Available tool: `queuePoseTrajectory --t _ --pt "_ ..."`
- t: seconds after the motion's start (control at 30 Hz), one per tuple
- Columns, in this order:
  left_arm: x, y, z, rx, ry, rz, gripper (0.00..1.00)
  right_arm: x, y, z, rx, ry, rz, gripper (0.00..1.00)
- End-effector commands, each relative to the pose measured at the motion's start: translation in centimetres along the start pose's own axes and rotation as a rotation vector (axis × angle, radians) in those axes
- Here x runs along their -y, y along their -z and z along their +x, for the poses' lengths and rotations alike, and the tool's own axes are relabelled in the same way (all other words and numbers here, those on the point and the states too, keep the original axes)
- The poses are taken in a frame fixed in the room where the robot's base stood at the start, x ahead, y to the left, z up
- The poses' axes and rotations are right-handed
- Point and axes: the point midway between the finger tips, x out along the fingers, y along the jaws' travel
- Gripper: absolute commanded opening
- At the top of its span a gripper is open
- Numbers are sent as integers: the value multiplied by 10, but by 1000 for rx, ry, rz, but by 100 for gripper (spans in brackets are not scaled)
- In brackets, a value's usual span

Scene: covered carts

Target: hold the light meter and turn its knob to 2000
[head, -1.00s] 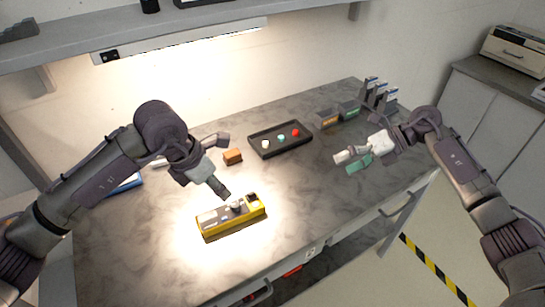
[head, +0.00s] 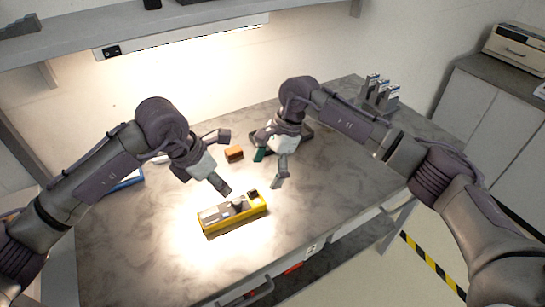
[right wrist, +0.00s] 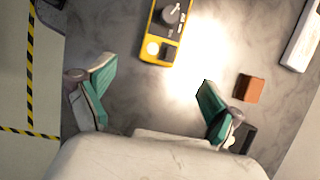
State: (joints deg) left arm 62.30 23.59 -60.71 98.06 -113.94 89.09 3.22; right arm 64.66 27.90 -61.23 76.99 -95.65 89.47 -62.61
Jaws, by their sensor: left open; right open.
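The light meter (head: 210,217) is a yellow box with a grey face, lying on the table under the lamp. Its round dark knob (right wrist: 171,14) shows at the top of the right wrist view, with a pale pointer mark; the scale numbers are too small to read. My left gripper (head: 222,160) is open and empty, just behind the meter, with one finger near its back edge. My right gripper (head: 269,168) is open and empty, above the table behind and to the right of the meter. Its two green-padded fingers also show in the right wrist view (right wrist: 155,84), apart from the meter.
An orange-brown block (head: 234,153) lies between the grippers, behind the meter. A dark tray (head: 306,136) is mostly hidden behind my right gripper. A blue-and-white item (head: 125,182) lies at the left. A rack (head: 380,94) stands at the back right. The table right of the meter is clear.

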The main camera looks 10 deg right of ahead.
Motion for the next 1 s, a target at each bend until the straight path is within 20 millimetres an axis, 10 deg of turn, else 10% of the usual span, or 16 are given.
queuePoseTrajectory --t 0.4,0.9,1.0 --pt "0 0 0 0 0 0 42 -1 0 76 2 -3 2 92" --pt "0 0 0 0 0 0 42 0 0 92 1 0 2 92" --pt "0 0 0 0 0 0 42 0 0 92 1 0 2 77"
